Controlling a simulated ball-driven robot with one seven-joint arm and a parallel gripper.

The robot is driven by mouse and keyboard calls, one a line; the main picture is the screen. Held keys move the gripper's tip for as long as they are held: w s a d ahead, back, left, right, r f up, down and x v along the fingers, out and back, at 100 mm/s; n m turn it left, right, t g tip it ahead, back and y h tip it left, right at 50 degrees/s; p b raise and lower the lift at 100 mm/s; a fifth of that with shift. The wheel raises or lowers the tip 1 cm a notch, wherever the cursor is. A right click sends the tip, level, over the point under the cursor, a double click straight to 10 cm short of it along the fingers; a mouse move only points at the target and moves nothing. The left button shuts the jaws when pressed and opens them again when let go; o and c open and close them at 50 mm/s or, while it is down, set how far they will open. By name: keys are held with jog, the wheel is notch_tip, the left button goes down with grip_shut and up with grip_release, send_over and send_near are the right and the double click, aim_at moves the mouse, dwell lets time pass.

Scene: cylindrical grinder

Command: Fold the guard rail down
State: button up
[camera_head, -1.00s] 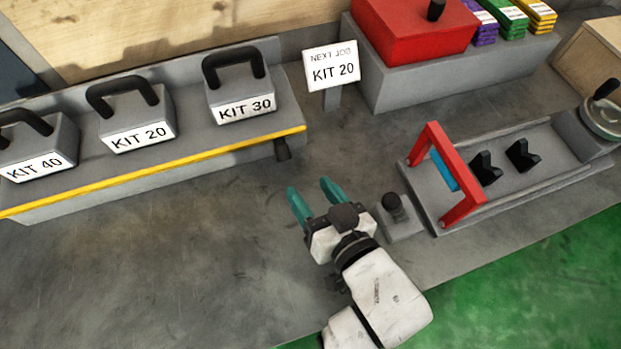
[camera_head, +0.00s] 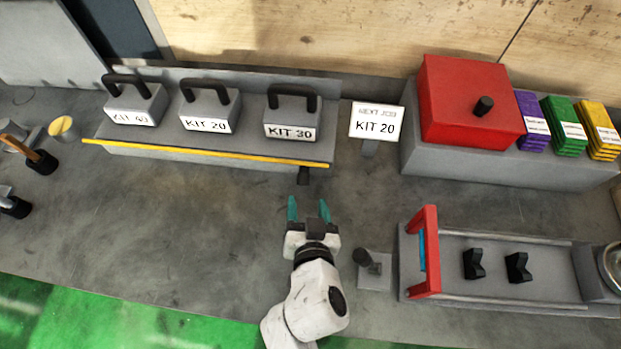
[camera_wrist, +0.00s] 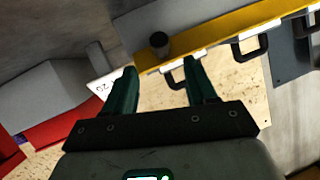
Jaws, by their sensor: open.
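The guard rail (camera_head: 205,153) is a yellow-edged bar along the front of the grey kit shelf. A dark knob (camera_head: 303,176) sticks out at its right end. In the wrist view the yellow rail (camera_wrist: 215,38) crosses the top, with the knob (camera_wrist: 159,43) beyond and between the fingertips. My gripper (camera_head: 309,206) is open and empty, its teal fingers pointing at the knob from the front. It looks apart from the knob. The fingers also show in the wrist view (camera_wrist: 160,78).
Kit cases KIT 40 (camera_head: 135,107), KIT 20 (camera_head: 210,110) and KIT 30 (camera_head: 291,117) stand behind the rail. A NEXT JOB KIT 20 sign (camera_head: 376,124) is to their right. A grinder bed (camera_head: 520,253) with a red frame (camera_head: 425,250) and a small lever (camera_head: 367,262) lie right of my gripper.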

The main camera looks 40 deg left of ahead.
aim_at(304, 183)
jog(key=x, duration=0.8)
jog(key=shift+w+a, duration=0.1)
jog(key=shift+a, duration=0.1)
jog(key=shift+c, duration=0.3)
jog(key=c, duration=1)
